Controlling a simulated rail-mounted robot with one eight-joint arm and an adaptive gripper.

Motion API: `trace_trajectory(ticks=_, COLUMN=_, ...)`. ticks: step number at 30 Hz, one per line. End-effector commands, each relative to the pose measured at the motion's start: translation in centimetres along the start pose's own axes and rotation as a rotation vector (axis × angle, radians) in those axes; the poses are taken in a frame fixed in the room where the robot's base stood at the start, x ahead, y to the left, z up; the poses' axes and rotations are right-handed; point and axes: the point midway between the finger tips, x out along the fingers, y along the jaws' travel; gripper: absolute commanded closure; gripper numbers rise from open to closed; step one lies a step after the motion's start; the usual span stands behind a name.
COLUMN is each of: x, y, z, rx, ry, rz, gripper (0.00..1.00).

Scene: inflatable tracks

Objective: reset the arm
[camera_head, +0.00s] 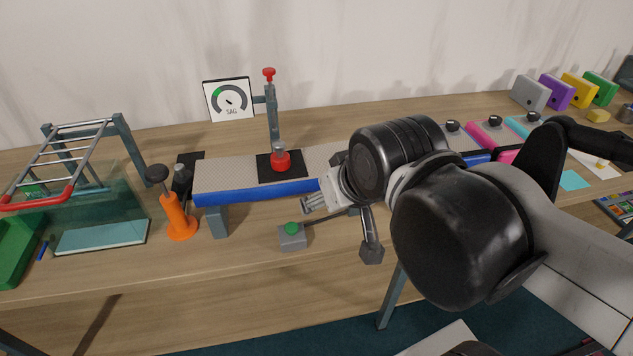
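My gripper (314,204) is at the end of my arm (455,230), which reaches in from the right side of the head view. The gripper points left, in front of the blue front edge of a grey bench rail (245,193). It is small in the picture and partly hidden behind my wrist joints, so its finger opening is unclear. No object shows in it. A grey box with a green button (292,235) sits on the table just below and left of the gripper, apart from it.
A gauge marked SAG (229,99) and a red-topped post (271,110) stand behind the rail. An orange hand tool (178,218) stands left, beside a metal rack (80,150). Coloured blocks (556,92) line the back right.

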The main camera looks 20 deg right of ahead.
Motion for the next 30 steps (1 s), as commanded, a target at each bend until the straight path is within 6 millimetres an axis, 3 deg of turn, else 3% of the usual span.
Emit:
trace_trajectory(ticks=11, x=0.1, y=0.0, z=0.3, rx=-0.022, ry=0.006, rz=0.0, gripper=0.41)
trace_trajectory(ticks=21, x=2.9, y=0.1, z=2.2, rx=-0.021, ry=0.005, rz=0.0, gripper=0.41)
trace_trajectory(ticks=30, x=2.6, y=0.0, z=2.0, rx=-0.021, ry=0.005, rz=0.0, gripper=0.41)
